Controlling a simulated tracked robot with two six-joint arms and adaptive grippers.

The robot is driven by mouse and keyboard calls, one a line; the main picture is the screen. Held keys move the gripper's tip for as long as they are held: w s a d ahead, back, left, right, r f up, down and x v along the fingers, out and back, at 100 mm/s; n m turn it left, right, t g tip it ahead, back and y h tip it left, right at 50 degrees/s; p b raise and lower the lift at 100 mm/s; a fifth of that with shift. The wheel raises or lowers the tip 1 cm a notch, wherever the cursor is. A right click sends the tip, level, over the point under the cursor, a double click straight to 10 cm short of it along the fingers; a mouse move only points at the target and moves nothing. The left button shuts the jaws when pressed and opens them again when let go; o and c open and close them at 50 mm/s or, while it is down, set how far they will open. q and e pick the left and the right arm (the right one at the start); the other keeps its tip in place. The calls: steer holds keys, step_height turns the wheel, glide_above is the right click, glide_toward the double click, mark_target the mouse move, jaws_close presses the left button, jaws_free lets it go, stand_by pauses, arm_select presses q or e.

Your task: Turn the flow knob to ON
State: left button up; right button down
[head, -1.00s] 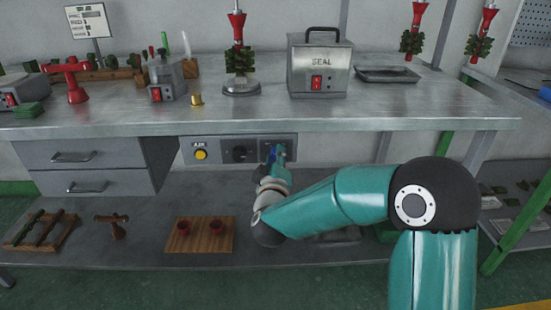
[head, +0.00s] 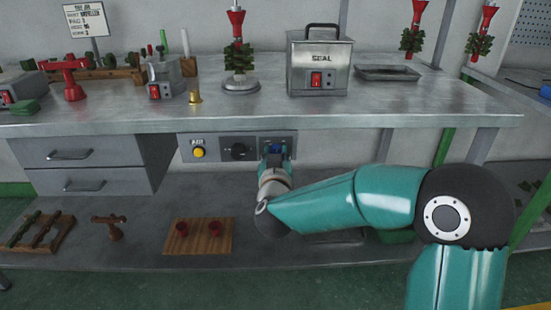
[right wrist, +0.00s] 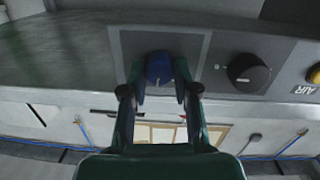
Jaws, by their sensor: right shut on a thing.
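A blue knob (right wrist: 159,68) sits on the rightmost panel (head: 287,140) of the control strip under the bench edge. In the head view only a little of the blue knob (head: 276,148) shows above my right gripper (head: 275,156). In the right wrist view my right gripper (right wrist: 160,90) has its two fingers on either side of the blue knob and is shut on it. The panel lettering is too small to read, and I cannot tell the knob's setting. My left gripper is not in view.
A black knob (head: 239,152) and a yellow button (head: 199,152) marked AIR are on the same strip. The bench top (head: 400,112) overhangs the strip. On the lower shelf is a wooden board (head: 187,249) with two red cups.

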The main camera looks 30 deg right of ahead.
steer(key=shift+s+f+m+y+b, duration=0.1)
steer(key=shift+m+y+b, duration=0.1)
steer(key=shift+m+b, duration=1.15)
steer(key=shift+f+m+y+b, duration=0.15)
steer(key=shift+m+b, duration=0.35)
steer(key=shift+m, duration=1.65)
steer(key=shift+r, duration=0.1)
steer(key=c, duration=0.9)
jaws_free()
steer(key=shift+d, duration=0.1)
steer(key=shift+o, duration=0.2)
steer(key=shift+r, duration=0.1)
steer(key=f+v, duration=0.1)
steer(key=v, duration=1.1)
steer(key=shift+r, duration=0.3)
